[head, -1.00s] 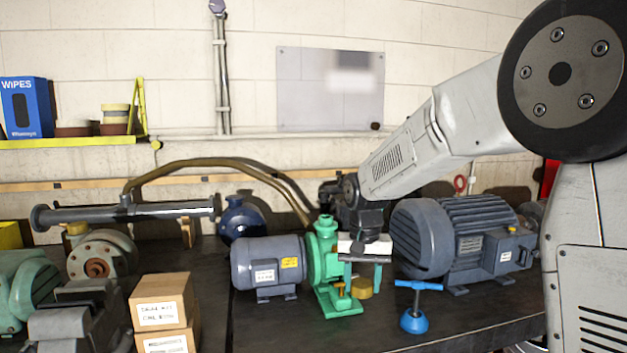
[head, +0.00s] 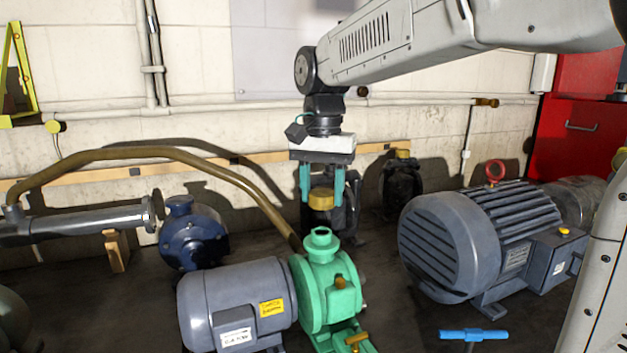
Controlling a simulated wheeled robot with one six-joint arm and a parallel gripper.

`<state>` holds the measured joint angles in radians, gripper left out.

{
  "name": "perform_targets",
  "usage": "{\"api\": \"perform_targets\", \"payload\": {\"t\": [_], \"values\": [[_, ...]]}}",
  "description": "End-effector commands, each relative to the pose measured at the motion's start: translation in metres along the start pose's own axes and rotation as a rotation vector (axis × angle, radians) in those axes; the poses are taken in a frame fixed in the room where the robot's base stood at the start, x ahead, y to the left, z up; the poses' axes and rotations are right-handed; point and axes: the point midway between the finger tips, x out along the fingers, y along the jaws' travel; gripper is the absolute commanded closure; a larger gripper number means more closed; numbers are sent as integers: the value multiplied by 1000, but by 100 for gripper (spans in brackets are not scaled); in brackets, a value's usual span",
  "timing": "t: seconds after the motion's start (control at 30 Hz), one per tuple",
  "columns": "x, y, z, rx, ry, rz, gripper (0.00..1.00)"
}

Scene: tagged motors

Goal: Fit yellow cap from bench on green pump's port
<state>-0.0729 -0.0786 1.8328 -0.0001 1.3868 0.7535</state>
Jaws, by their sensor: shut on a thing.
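My gripper (head: 321,196) points down with its teal fingers shut on the yellow cap (head: 320,200). The cap is a short brass-yellow cylinder held between the fingertips. The green pump (head: 330,287) stands on the bench below, joined to a grey motor (head: 237,305). Its open port (head: 321,236) faces up with a dark hole. In the picture the cap shows just above the port, with a gap between them. Their difference in depth is hard to tell from this one view.
A large grey motor (head: 453,243) stands to the right, and a blue T-handle tool (head: 473,336) is in front of it. A blue pump (head: 192,238) and a curved brass pipe (head: 150,153) are at the left. A dark pump (head: 402,185) stands behind, near the wall.

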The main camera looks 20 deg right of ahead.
Motion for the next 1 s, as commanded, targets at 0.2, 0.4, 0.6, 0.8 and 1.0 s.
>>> {"api": "perform_targets", "payload": {"t": [0.2, 0.4, 0.6, 0.8, 1.0], "values": [[6, 4, -1, 11, -1, 1, 75], [26, 6, -3, 15, -2, 2, 75], [40, 5, -2, 14, -2, 2, 75], [46, 4, -2, 12, 0, 0, 75], [46, 4, -2, 11, 0, 0, 75]]}}
